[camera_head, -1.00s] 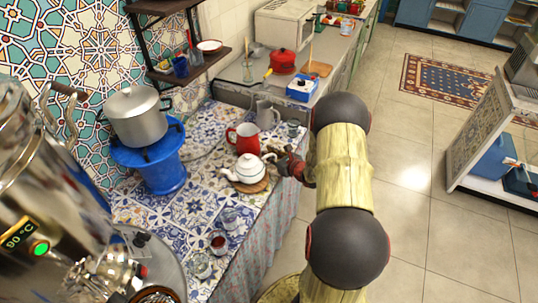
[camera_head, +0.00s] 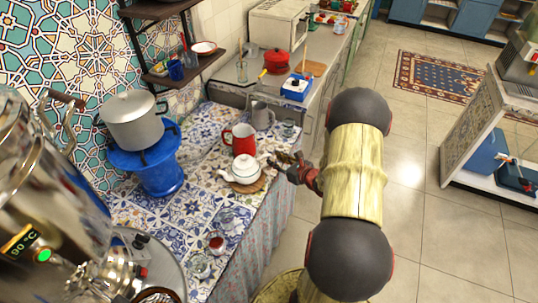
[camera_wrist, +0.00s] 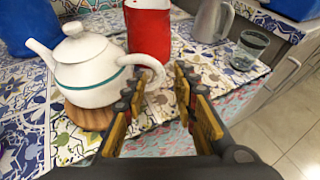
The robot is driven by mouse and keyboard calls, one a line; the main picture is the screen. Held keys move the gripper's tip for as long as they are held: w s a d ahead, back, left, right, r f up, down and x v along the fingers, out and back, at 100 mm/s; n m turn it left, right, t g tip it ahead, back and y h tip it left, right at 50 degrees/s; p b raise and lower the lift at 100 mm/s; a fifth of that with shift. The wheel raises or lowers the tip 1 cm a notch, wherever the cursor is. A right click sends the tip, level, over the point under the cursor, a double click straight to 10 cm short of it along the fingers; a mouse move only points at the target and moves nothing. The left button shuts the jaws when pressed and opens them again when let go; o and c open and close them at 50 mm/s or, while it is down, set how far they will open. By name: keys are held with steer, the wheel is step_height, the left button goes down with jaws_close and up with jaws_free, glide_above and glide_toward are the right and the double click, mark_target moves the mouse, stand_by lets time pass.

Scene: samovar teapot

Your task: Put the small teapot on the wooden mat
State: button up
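The small white teapot (camera_head: 243,170) stands upright on the round wooden mat (camera_head: 257,187) on the tiled counter. In the wrist view the teapot (camera_wrist: 90,68) shows a green band, a spout to the left and a handle towards my gripper. Much of the mat (camera_wrist: 90,117) is hidden under it; its front edge shows. My gripper (camera_head: 279,161) is just right of the teapot, at the counter's edge.
A red mug (camera_head: 240,138) stands behind the teapot, with a grey pitcher (camera_head: 262,117) and a glass (camera_head: 289,129) nearby. Glasses (camera_head: 228,217) stand in front. A blue stand (camera_head: 160,172) with a pot is at left. Free floor lies right of the counter.

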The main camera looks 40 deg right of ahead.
steer(key=s+a+r+n+g+y, duration=0.1)
steer(key=a+r+n+g+y, duration=0.15)
steer(key=a+r+n, duration=0.6)
steer(key=s+a+r+n+g+y, duration=0.1)
steer(key=a+r+n+g+y, duration=0.25)
steer(key=a, duration=0.85)
steer(key=s+a+r+n+y, duration=0.1)
steer(key=a+r+n+y, duration=0.2)
steer(key=a+r+n, duration=0.6)
steer(key=s+a+r+n+g+h, duration=0.35)
steer(key=s+a+n, duration=0.4)
steer(key=s, duration=0.25)
steer(key=s+d+r+n+t+h, duration=0.1)
steer(key=s+d+r+n+h, duration=0.1)
steer(key=s+r+n+h, duration=0.2)
steer(key=s+r+n, duration=0.2)
steer(key=s+n, duration=0.1)
steer(key=shift+s+d+n+p, duration=0.2)
steer(key=shift+d+n+p, duration=0.05)
steer(key=shift+n+p, duration=0.1)
